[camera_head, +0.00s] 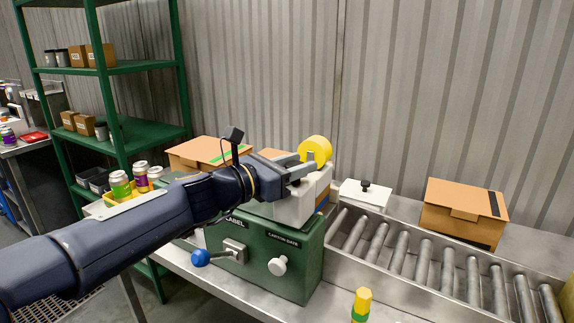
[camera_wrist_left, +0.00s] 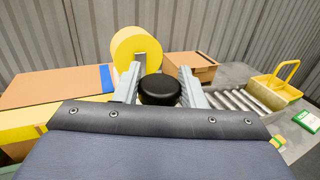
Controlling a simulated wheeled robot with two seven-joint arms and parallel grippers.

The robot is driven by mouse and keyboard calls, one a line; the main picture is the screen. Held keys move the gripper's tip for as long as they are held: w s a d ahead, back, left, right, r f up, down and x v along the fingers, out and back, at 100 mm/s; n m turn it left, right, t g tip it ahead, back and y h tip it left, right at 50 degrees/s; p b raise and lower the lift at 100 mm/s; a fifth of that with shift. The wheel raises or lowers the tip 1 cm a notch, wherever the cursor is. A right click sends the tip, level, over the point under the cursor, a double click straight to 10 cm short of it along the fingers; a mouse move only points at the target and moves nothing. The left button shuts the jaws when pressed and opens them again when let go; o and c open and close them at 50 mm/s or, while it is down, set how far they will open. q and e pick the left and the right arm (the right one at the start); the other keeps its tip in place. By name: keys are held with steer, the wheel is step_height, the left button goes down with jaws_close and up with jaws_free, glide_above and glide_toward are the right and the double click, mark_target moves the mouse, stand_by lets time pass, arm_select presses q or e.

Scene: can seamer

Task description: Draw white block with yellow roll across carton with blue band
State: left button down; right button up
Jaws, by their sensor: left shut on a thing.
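The white block (camera_head: 298,208) carries a yellow roll (camera_head: 315,150) and sits over the green machine in the head view. My left gripper (camera_head: 296,170) is at its top. In the wrist view its fingers are on either side of a round black knob (camera_wrist_left: 160,88), with the yellow roll (camera_wrist_left: 135,45) just beyond. The carton with blue band (camera_wrist_left: 50,88) shows at the left of the wrist view, its blue band (camera_wrist_left: 106,77) near the roll. In the head view that carton is mostly hidden behind the block and gripper. My right gripper is not in view.
A green machine (camera_head: 270,255) with a blue-knobbed lever stands in front. A roller conveyor (camera_head: 420,262) runs right, with a black-banded carton (camera_head: 464,208) behind it. A green-banded carton (camera_head: 207,153) stands left. A yellow-topped item (camera_head: 362,301) is at the front.

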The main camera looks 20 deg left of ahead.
arm_select(q)
steer(key=shift+d, duration=0.35)
steer(key=c, duration=0.9)
jaws_free()
steer(key=shift+c, duration=0.2)
steer(key=shift+s, duration=0.1)
steer(key=v, duration=0.7)
steer(key=shift+s+a, duration=0.2)
steer(key=shift+s, duration=0.15)
